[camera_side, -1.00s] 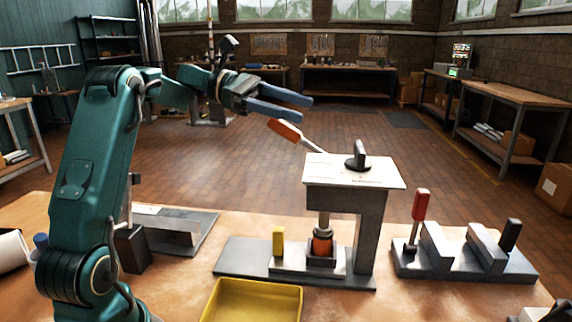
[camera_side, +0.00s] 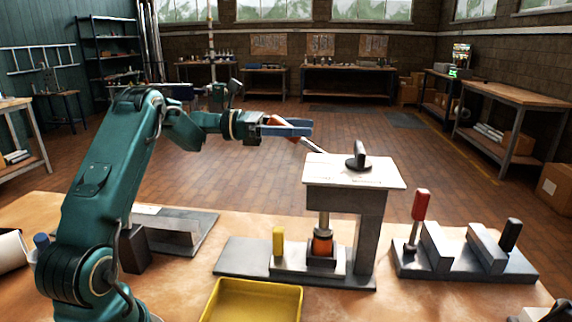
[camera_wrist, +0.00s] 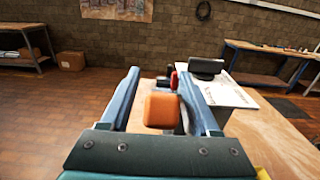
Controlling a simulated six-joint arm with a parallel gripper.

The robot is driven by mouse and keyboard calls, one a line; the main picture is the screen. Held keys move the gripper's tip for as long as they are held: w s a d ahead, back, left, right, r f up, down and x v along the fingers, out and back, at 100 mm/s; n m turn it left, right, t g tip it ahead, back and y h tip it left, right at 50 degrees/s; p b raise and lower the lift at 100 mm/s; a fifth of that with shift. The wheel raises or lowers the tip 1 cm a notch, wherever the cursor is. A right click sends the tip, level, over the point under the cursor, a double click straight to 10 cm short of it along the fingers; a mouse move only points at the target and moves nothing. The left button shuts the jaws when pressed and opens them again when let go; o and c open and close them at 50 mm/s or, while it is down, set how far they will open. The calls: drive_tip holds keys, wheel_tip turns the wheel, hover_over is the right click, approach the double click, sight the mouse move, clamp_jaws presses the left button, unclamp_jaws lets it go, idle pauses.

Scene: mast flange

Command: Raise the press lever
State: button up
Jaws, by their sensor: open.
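The press (camera_side: 368,225) stands on the bench with a pale top plate and a grey column. Its lever (camera_side: 313,146) slopes up and left from the top plate to an orange-red handle (camera_side: 275,120), partly hidden by my fingers. My gripper (camera_side: 308,128) is open and level around the handle. In the wrist view the handle (camera_wrist: 162,110) sits between the two spread fingers of my gripper (camera_wrist: 158,72), with a gap visible on each side.
A black knob (camera_side: 358,157) stands on the press top. Below are a yellow peg (camera_side: 278,241) and an orange part (camera_side: 322,246) under the ram. A yellow tray (camera_side: 252,301) lies in front. A fixture with a red-handled lever (camera_side: 421,205) stands right.

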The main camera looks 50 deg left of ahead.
clamp_jaws()
idle(1.4)
